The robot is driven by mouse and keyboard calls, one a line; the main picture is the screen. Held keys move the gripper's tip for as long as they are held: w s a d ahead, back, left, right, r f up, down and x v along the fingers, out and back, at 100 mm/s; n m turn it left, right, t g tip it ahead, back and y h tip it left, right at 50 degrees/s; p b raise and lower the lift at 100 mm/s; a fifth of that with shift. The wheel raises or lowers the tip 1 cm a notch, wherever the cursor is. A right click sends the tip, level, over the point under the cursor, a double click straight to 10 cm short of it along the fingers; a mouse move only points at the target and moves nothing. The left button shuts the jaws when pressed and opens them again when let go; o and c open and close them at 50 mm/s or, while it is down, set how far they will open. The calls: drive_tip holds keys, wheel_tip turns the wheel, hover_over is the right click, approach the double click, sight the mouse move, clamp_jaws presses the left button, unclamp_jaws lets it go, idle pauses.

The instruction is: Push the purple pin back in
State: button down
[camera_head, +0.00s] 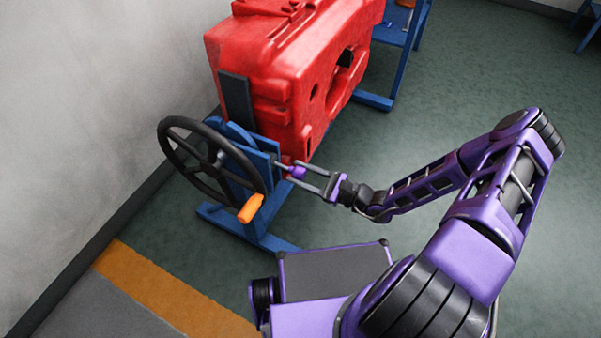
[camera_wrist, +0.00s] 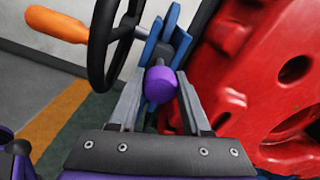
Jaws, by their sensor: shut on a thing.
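The purple pin (camera_head: 298,172) sits at the blue bracket (camera_head: 266,165) beside the handwheel, with a short grey shaft showing between its knob and the bracket. In the wrist view the pin's round purple knob (camera_wrist: 160,84) is between the fingertips. My gripper (camera_head: 300,178) reaches in from the right and is shut on the knob; the fingers also show in the wrist view (camera_wrist: 160,100). How deep the shaft sits in the bracket is hidden.
A black handwheel (camera_head: 180,130) with an orange handle (camera_head: 250,208) stands left of the pin. A large red tank (camera_head: 290,60) is mounted just above and behind it on a blue stand. A grey wall (camera_head: 80,90) is at left.

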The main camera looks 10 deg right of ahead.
sight(286, 167)
idle(0.8)
drive_tip(key=x, duration=0.4)
drive_tip(key=shift+w+a, duration=0.15)
drive_tip(key=shift+c, duration=1.8)
unclamp_jaws()
drive_tip(key=p+v, duration=0.1)
drive_tip(key=v, duration=1.6)
